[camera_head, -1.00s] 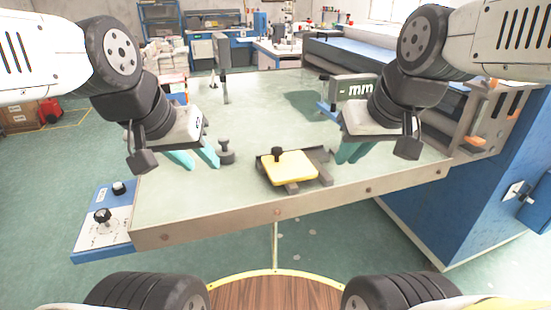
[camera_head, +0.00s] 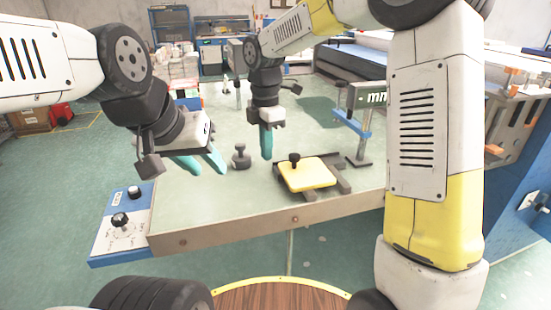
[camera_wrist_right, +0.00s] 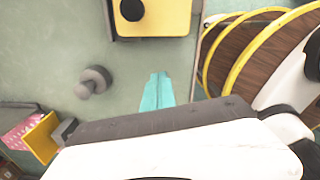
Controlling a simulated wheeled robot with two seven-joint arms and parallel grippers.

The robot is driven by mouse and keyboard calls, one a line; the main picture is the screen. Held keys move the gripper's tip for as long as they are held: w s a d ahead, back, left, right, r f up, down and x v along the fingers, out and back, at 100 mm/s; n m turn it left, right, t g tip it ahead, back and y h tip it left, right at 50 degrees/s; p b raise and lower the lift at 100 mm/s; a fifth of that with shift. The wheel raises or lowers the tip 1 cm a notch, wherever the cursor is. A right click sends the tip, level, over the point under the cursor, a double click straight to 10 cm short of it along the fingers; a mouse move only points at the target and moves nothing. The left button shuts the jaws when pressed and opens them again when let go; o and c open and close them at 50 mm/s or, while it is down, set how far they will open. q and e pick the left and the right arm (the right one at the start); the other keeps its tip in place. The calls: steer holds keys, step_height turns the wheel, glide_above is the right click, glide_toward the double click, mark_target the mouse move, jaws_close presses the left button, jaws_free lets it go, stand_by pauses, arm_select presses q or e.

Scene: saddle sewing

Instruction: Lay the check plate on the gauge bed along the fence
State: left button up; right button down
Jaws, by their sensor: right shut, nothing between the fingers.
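The check plate is a yellow plate (camera_head: 308,175) with a black knob (camera_head: 295,158) on top. It lies flat on the dark gauge bed (camera_head: 343,186) near the table's front edge. The plate also shows at the top of the right wrist view (camera_wrist_right: 178,20). I cannot tell whether its edge touches the fence. My right gripper (camera_head: 266,156) points down, shut and empty, left of the plate and apart from it; its teal fingers are together in the right wrist view (camera_wrist_right: 157,80). My left gripper (camera_head: 203,166) is open and empty, above the table's left part.
A grey knobbed weight (camera_head: 241,157) stands between my grippers; the right wrist view shows it too (camera_wrist_right: 93,82). A stand with an "mm" display (camera_head: 365,96) is behind the bed to the right. A control box (camera_head: 124,220) sits at the table's left corner.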

mark_target(286, 174)
step_height(286, 174, down, 10)
steer(key=shift+r, duration=0.1)
steer(key=shift+w+d+r, duration=0.1)
steer(key=shift+w+d, duration=0.25)
steer(key=shift+d, duration=0.25)
steer(key=shift+w+d+r, duration=0.1)
steer(key=shift+w+d, duration=0.25)
steer(key=shift+d, duration=0.25)
steer(key=shift+w+d, duration=0.35)
steer(key=shift+d, duration=0.2)
steer(key=shift+w+d, duration=0.3)
steer(key=shift+d, duration=0.25)
steer(key=shift+w+d, duration=0.3)
steer(key=shift+d, duration=0.25)
steer(key=shift+a, duration=0.1)
